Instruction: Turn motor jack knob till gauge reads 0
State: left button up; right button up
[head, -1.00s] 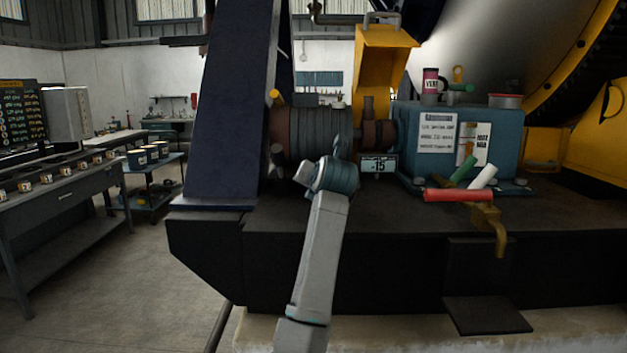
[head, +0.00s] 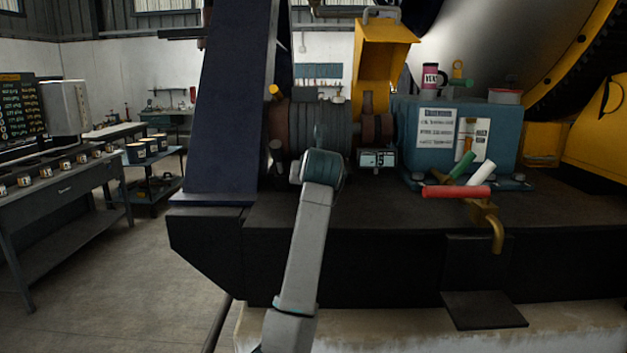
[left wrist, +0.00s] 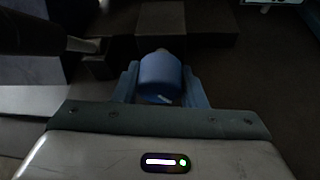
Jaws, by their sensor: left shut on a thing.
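The blue motor jack knob (left wrist: 161,77) is between the two fingers of my left gripper (left wrist: 160,90) in the left wrist view. The fingers are shut on its sides, and a white mark shows on its near face. In the head view my left wrist hides the knob, in front of the motor (head: 318,122). The small digital gauge (head: 377,158) sits right of my wrist, below the shaft coupling. Its digits are too small to read surely. Its lower edge also shows at the top right of the left wrist view (left wrist: 272,2). My right gripper is out of view.
A teal gearbox (head: 405,125) stands right of the gauge. Red (head: 456,191), green and white handles lie in front of it, above a brass tap (head: 490,222). A dark blue sloping beam (head: 232,110) stands close on the left.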

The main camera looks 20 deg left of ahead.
pick_arm(q)
jog(key=o, duration=1)
jog(key=shift+s+d+r, duration=0.1)
jog(key=shift+s, duration=0.15)
jog(key=b+v, duration=0.2)
jog(key=v, duration=0.7)
jog(key=shift+s+d+r+b, duration=0.1)
jog(key=shift+s+r+b, duration=0.05)
jog(key=shift+s+b, duration=0.15)
jog(key=shift+s+d+r, duration=0.1)
jog(key=shift+s+r, duration=0.05)
jog(key=shift+s, duration=0.15)
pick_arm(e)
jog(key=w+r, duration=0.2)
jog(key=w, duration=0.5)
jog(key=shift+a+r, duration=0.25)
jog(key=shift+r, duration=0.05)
